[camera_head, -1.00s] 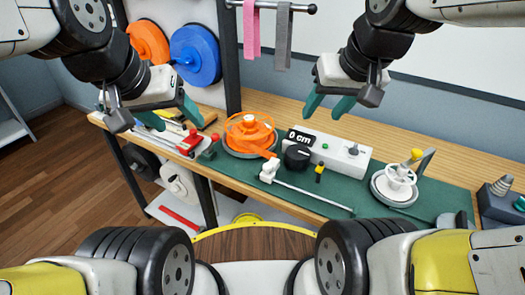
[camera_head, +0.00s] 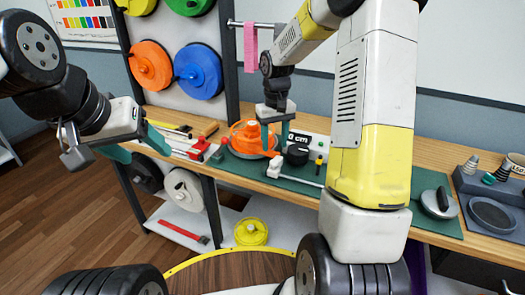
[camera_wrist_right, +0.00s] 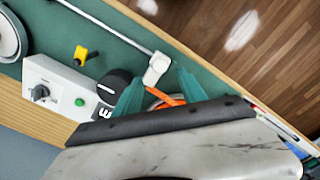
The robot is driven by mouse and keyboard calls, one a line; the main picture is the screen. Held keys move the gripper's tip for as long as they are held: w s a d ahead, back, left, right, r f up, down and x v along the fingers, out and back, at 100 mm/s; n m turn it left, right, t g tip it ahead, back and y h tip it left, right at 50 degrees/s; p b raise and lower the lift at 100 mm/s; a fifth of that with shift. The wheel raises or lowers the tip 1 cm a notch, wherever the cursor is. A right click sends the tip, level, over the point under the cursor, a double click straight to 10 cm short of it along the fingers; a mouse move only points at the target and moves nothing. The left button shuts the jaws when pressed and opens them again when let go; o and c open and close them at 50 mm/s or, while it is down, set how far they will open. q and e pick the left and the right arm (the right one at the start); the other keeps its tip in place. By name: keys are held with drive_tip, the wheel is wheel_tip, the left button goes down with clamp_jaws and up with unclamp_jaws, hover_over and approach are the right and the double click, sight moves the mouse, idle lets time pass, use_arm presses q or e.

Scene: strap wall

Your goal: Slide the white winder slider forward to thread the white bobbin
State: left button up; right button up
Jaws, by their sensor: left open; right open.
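The white winder slider (camera_head: 273,168) sits at the left end of a thin rod in front of the winder box (camera_head: 318,141). The slider also shows in the right wrist view (camera_wrist_right: 157,68), just beyond and between my right fingertips, apparently not held. My right gripper (camera_head: 276,135) is open and points down near the orange bobbin (camera_head: 245,140). In the right wrist view, part of a pale round disc, perhaps the white bobbin (camera_wrist_right: 8,38), shows past the rod's other end; my right arm hides that area in the head view. My left gripper (camera_head: 134,147) is open and empty, left of the bench.
A black dial (camera_head: 297,153) and a yellow-topped peg (camera_head: 318,162) stand close to the slider. Red-ended tools (camera_head: 200,149) lie left of the orange bobbin. A dark tray (camera_head: 492,205) is at the right. A pink strap (camera_head: 250,45) hangs above.

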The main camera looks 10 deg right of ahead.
sight(274, 161)
wheel_tip(274, 161, down, 7)
drive_tip(key=shift+r, duration=0.1)
idle(0.3)
clamp_jaws()
idle(1.3)
